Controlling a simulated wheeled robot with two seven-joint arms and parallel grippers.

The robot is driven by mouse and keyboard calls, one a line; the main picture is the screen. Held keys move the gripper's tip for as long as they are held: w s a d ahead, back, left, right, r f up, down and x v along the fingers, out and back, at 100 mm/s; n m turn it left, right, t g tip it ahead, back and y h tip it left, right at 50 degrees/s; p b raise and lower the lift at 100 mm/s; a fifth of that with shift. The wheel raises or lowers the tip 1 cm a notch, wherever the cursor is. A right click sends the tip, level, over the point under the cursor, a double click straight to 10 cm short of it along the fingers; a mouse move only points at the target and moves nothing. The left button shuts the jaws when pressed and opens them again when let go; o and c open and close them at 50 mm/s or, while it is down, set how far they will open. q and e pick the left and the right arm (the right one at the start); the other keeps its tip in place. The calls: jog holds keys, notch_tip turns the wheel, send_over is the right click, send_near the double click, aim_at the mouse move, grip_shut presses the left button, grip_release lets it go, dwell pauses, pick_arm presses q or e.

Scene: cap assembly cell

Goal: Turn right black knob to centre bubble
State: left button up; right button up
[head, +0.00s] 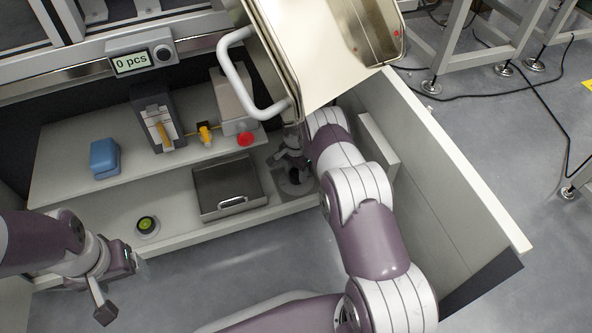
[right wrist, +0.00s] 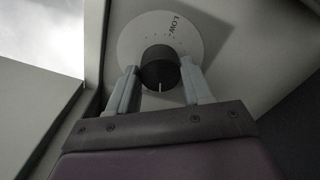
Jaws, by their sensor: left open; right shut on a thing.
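The black knob (right wrist: 160,66) shows in the right wrist view, in front of a round white dial (right wrist: 182,28) marked LOW. A white line marks the knob's lower edge. My right gripper (right wrist: 160,82) has one finger on each side of the knob and is shut on it. In the head view my right gripper (head: 292,160) is at the right end of the bench, with the knob hard to make out. The round bubble level (head: 147,225), green with a dark ring, sits on the lower bench; its bubble is too small to judge. My left gripper (head: 138,264) is open and empty in front of the bench.
A grey metal tray (head: 232,206) lies between the level and my right gripper. A blue box (head: 104,158), a dark dispenser (head: 155,125) and a red button (head: 246,139) stand behind. A large metal hopper (head: 325,60) overhangs the right side. A counter display (head: 131,63) reads 0 pcs.

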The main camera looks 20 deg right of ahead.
aim_at(296, 173)
jog(key=o, duration=1)
jog(key=shift+o, duration=0.2)
notch_tip(296, 173, up, 8)
jog(key=p, duration=0.5)
jog(key=shift+f, duration=0.25)
